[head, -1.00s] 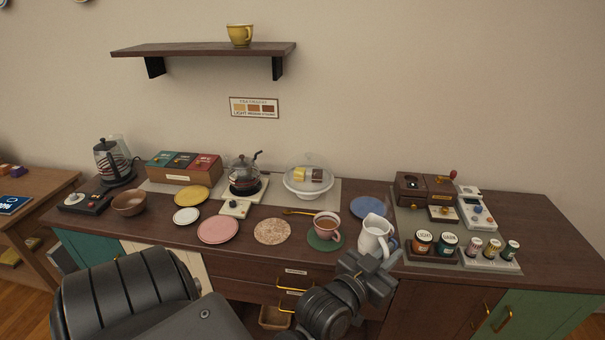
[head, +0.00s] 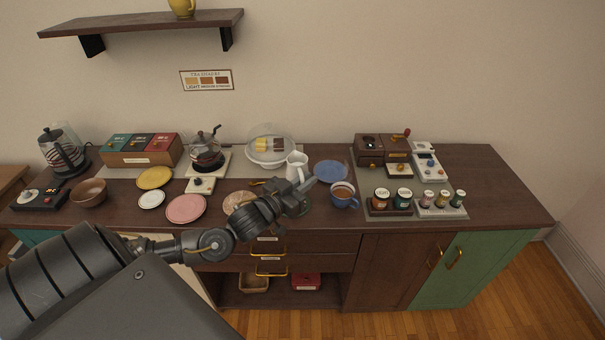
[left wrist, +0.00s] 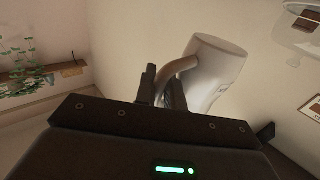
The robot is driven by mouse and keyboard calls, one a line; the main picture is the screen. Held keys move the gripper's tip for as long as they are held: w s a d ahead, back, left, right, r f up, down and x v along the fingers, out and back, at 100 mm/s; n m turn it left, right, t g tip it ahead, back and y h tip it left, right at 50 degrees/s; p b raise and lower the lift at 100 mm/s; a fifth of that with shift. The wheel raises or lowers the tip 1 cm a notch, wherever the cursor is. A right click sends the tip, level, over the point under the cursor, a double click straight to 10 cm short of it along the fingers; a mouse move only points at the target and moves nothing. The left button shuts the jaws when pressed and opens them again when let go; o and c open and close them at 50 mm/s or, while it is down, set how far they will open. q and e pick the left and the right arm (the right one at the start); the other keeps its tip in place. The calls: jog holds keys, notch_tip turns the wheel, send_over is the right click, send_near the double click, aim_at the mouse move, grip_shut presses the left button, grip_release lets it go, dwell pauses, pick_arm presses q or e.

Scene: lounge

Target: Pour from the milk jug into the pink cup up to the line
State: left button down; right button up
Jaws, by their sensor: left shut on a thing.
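The white milk jug (head: 296,165) is in my left gripper (head: 290,190), near the middle of the counter in the head view. It looks lifted and close to upright. In the left wrist view the jug (left wrist: 214,70) shows with its handle between the fingers of the left gripper (left wrist: 163,88). The pink cup is not visible now; my left gripper and forearm cover the place where it stood. The jug's contents and the line cannot be seen. My right gripper is not in view.
A blue cup (head: 343,194) with brown liquid stands just right of the gripper, in front of a blue plate (head: 331,171). A glass-domed stand (head: 268,153) is behind the jug. Jars (head: 381,201) stand farther right. The counter's right end is clear.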

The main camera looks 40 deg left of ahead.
pick_arm(q)
jog(key=shift+w+a+r, duration=0.1)
jog(key=shift+a, duration=0.55)
jog(key=shift+f, duration=0.25)
jog(key=shift+r+p, duration=0.35)
jog(key=shift+p, duration=0.05)
dwell(1.5)
dwell(0.5)
